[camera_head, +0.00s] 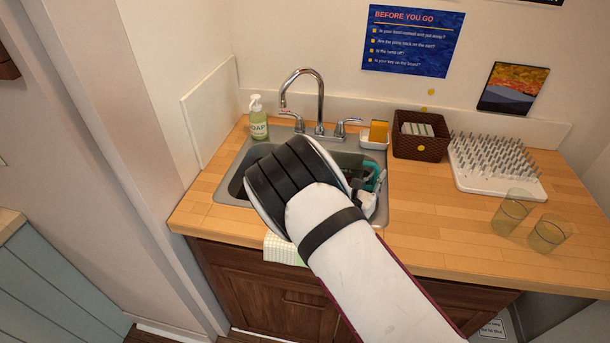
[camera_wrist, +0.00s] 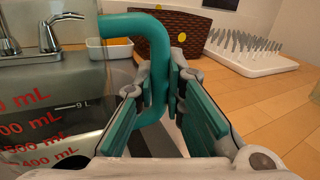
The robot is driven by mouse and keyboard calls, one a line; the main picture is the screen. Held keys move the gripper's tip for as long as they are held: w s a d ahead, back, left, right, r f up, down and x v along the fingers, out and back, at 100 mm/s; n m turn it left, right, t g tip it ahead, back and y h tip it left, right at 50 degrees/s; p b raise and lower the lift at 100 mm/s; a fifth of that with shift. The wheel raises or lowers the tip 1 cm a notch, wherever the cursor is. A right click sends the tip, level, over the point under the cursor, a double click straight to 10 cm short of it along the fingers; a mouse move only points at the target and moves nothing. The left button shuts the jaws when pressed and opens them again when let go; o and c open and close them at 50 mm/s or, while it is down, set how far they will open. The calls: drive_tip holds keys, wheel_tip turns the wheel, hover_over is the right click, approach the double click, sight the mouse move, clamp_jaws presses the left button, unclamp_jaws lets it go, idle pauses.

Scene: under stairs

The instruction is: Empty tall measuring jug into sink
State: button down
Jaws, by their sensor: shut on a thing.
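The tall measuring jug (camera_wrist: 40,105) has a clear body with red mL marks and a teal handle (camera_wrist: 150,55). My gripper (camera_wrist: 160,100) is shut on the handle, with its teal-padded fingers on either side of it. The marks read roughly upright in the wrist view. In the head view my arm hides most of the jug; a bit of teal (camera_head: 379,178) shows beside my gripper (camera_head: 366,197), over the right part of the sink (camera_head: 228,188). I cannot tell whether the jug holds liquid.
A tap (camera_head: 319,105) stands behind the sink, with a soap bottle (camera_head: 258,122) at its left. A sponge dish (camera_head: 374,142), a brown basket (camera_head: 420,148), a drying rack (camera_head: 495,182) and two glasses (camera_head: 510,212) stand right. The counter's front right is clear.

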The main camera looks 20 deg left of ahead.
drive_tip(key=shift+w+d+r+m+p, duration=0.15)
drive_tip(key=shift+r+m+p, duration=0.1)
drive_tip(key=shift+r, duration=0.3)
drive_tip(key=shift+s+d+r+m+p, duration=0.15)
drive_tip(key=shift+r+p, duration=0.1)
drive_tip(key=shift+r, duration=0.3)
drive_tip(key=shift+w+d+r+m+p, duration=0.15)
drive_tip(key=shift+r+m+p, duration=0.1)
drive_tip(key=shift+r, duration=0.3)
